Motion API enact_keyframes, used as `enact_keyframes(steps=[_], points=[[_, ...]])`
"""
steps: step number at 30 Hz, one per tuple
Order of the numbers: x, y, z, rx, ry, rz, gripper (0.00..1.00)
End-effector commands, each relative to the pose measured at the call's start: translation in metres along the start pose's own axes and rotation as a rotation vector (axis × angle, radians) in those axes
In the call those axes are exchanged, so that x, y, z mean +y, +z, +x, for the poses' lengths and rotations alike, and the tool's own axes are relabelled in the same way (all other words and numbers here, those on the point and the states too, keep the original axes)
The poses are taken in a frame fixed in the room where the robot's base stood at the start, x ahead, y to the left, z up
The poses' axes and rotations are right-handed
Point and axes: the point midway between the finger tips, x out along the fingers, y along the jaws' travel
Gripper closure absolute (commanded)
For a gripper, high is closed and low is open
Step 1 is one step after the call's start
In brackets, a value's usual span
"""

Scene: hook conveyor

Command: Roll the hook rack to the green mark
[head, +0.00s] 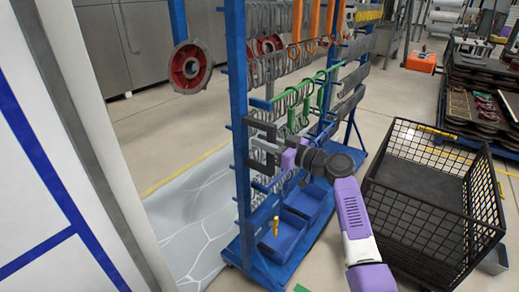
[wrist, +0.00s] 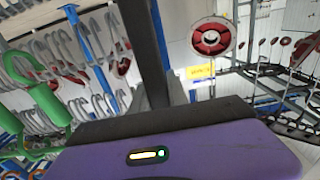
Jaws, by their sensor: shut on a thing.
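The hook rack (head: 238,100) is a tall blue frame on a blue base, hung with rows of grey, orange and green hooks. It stands upright in the middle of the head view. Its hooks also show in the wrist view (wrist: 75,55). My gripper (head: 258,142) reaches in from the right and is shut on the rack, near its left blue upright. The exact contact is partly hidden by the dark fingers. A small green patch (head: 301,288) shows on the floor at the bottom edge of the head view, in front of the rack base; most of it is cut off.
A black wire crate (head: 432,207) stands close on the right of my arm. Blue bins (head: 283,232) sit low on the rack. A pale panel (head: 60,150) fills the left side. Stacked dark trays (head: 480,95) and an orange box (head: 421,62) are at the back right.

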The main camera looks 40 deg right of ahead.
Motion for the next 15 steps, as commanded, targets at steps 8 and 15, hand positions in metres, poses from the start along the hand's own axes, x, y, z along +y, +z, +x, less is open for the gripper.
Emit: enact_keyframes(steps=[8,15], points=[[0.0023,0.0009,-0.0011,-0.003,0.000,0.001,1.00],[0.0019,0.0007,-0.0009,-0.002,0.000,0.001,0.58]])
